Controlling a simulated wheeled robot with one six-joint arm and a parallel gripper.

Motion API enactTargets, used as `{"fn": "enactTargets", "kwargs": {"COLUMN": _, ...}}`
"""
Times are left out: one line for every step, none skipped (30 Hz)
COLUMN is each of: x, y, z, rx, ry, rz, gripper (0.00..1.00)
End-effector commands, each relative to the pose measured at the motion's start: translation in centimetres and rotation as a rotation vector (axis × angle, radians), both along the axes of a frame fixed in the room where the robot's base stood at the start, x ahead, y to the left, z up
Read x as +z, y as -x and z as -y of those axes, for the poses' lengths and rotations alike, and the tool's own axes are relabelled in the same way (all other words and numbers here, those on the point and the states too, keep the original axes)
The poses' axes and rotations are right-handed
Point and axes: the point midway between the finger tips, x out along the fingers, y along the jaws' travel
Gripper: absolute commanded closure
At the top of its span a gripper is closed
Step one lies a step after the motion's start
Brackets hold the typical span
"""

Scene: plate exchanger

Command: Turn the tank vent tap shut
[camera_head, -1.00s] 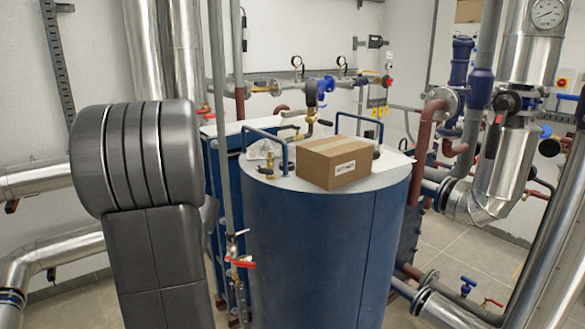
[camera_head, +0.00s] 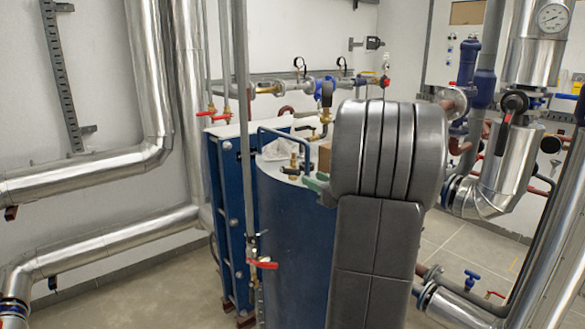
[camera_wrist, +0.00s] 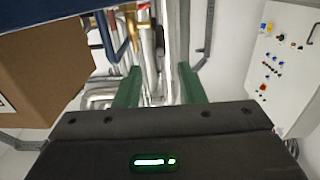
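The blue tank (camera_head: 295,250) stands in the middle of the head view, its right side hidden behind my arm. A small brass fitting (camera_head: 293,166), possibly the vent tap, stands on its top beside the blue rail handle. I cannot make out its lever position. My gripper (camera_head: 318,185) shows only as a bit of green finger over the tank top, right of this fitting. In the wrist view my gripper (camera_wrist: 160,82) has its two green fingers wide apart with nothing between them. Brass-coloured parts (camera_wrist: 143,14) show beyond the fingers; I cannot tell which fitting they belong to.
A cardboard box (camera_head: 324,156) on the tank top is mostly behind my arm; it fills the left of the wrist view (camera_wrist: 62,75). The blue rail handle (camera_head: 262,140) rises from the tank top. A red-levered valve (camera_head: 263,264) hangs on the pipe before the tank.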

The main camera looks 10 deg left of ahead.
Motion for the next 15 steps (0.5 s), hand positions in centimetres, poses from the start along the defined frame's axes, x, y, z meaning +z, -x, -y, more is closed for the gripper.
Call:
{"fn": "enactTargets", "kwargs": {"x": 0.1, "y": -0.5, "z": -1.0, "rx": 0.006, "ry": 0.000, "rz": -0.002, "gripper": 0.64}}
{"fn": "enactTargets", "kwargs": {"x": 0.1, "y": -0.9, "z": -1.4, "rx": 0.005, "ry": -0.001, "rz": -0.001, "gripper": 0.64}}
{"fn": "enactTargets", "kwargs": {"x": 0.1, "y": -1.5, "z": -2.1, "rx": 0.006, "ry": 0.001, "rz": -0.001, "gripper": 0.64}}
{"fn": "enactTargets", "kwargs": {"x": 0.1, "y": -1.9, "z": -2.6, "rx": 0.006, "ry": 0.000, "rz": -0.001, "gripper": 0.64}}
{"fn": "enactTargets", "kwargs": {"x": 0.1, "y": -2.2, "z": -3.2, "rx": 0.006, "ry": 0.000, "rz": -0.002, "gripper": 0.64}}
{"fn": "enactTargets", "kwargs": {"x": 0.2, "y": -2.8, "z": -3.9, "rx": 0.005, "ry": 0.000, "rz": -0.001, "gripper": 0.64}}
{"fn": "enactTargets", "kwargs": {"x": 0.1, "y": -3.2, "z": -4.4, "rx": 0.005, "ry": 0.000, "rz": -0.002, "gripper": 0.64}}
{"fn": "enactTargets", "kwargs": {"x": 0.1, "y": -3.6, "z": -4.9, "rx": 0.005, "ry": 0.000, "rz": -0.002, "gripper": 0.64}}
{"fn": "enactTargets", "kwargs": {"x": 0.1, "y": -4.1, "z": -5.5, "rx": 0.005, "ry": 0.000, "rz": -0.001, "gripper": 0.64}}
{"fn": "enactTargets", "kwargs": {"x": 0.1, "y": -4.5, "z": -6.0, "rx": 0.005, "ry": 0.000, "rz": -0.001, "gripper": 0.64}}
{"fn": "enactTargets", "kwargs": {"x": 0.1, "y": -4.9, "z": -6.4, "rx": 0.004, "ry": -0.001, "rz": -0.001, "gripper": 0.64}}
{"fn": "enactTargets", "kwargs": {"x": 0.1, "y": -5.3, "z": -7.0, "rx": 0.004, "ry": 0.001, "rz": -0.001, "gripper": 0.64}}
{"fn": "enactTargets", "kwargs": {"x": 0.1, "y": -5.5, "z": -7.3, "rx": 0.004, "ry": 0.000, "rz": -0.001, "gripper": 0.64}}
{"fn": "enactTargets", "kwargs": {"x": 0.1, "y": -5.8, "z": -7.6, "rx": 0.003, "ry": 0.000, "rz": -0.001, "gripper": 0.64}}
{"fn": "enactTargets", "kwargs": {"x": 0.1, "y": -6.2, "z": -8.0, "rx": 0.002, "ry": -0.001, "rz": -0.001, "gripper": 0.64}}
